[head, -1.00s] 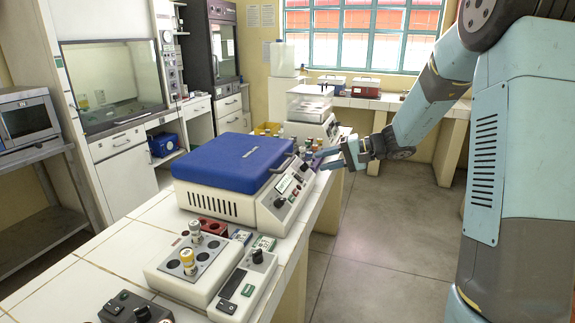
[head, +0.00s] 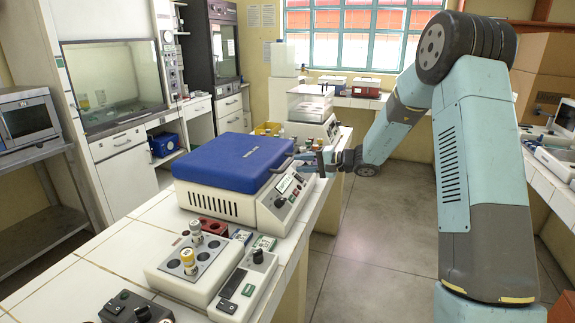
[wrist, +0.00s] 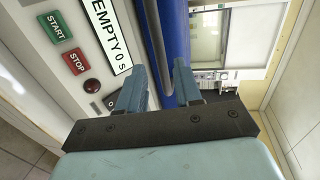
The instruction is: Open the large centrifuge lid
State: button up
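The large centrifuge (head: 213,204) stands on the white tiled bench with its blue lid (head: 235,160) closed. A grey handle (head: 282,164) runs along the lid's front edge on the right. My gripper (head: 303,162) is at the front of the centrifuge, close to the handle and above the sloped control panel (head: 290,190). In the wrist view my gripper (wrist: 158,82) has its two fingers apart, with the handle (wrist: 153,45) and blue lid edge (wrist: 176,40) lined up in the gap. I cannot tell whether the fingers touch the handle. The display reads EMPTY.
A clear-covered device (head: 310,108) stands behind the centrifuge. The aisle floor (head: 375,235) to the right is open.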

aim_at(289, 164)
jog(key=shift+x, duration=2.7)
grip_shut()
